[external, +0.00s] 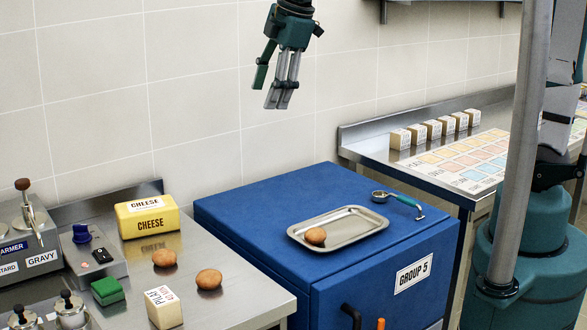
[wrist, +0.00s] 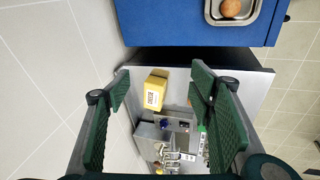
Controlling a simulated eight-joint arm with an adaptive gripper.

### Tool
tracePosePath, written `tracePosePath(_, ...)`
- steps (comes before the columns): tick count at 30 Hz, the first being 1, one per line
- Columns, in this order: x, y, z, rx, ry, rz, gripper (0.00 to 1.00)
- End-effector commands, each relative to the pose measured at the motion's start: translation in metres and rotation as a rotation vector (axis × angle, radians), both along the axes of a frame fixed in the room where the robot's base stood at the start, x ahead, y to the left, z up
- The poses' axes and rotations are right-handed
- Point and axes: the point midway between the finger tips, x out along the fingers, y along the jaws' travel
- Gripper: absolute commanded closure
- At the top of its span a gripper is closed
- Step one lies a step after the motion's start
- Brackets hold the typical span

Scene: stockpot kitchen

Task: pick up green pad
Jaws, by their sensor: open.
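The green pad (external: 107,290) is a small dark green block lying on the steel counter at the lower left of the external view. It sits in front of the grey box with the blue knob and left of the brown round items. My gripper (external: 273,88) is high in the air before the tiled wall, well above and to the right of the pad. In the wrist view my gripper (wrist: 160,88) has its green-padded fingers wide apart with nothing between them. The right finger covers part of the counter there, and I cannot clearly make out the pad.
A yellow cheese block (external: 147,216), brown round items (external: 209,279) and a cream labelled block (external: 163,307) stand near the pad. A blue cabinet (external: 255,208) bears a metal tray (external: 340,230) and a ladle (external: 398,199). Shakers (external: 71,308) stand at the front left.

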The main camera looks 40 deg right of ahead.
Motion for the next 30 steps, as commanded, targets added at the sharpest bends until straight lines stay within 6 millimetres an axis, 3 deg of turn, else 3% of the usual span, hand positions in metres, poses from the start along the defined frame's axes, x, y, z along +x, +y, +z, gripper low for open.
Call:
tracePosePath(15, 0.022, 0.131, -0.035, -0.122, 0.029, 0.444, 0.46)
tracePosePath(30, 0.014, 0.262, -0.089, -0.226, 0.053, 0.881, 0.46)
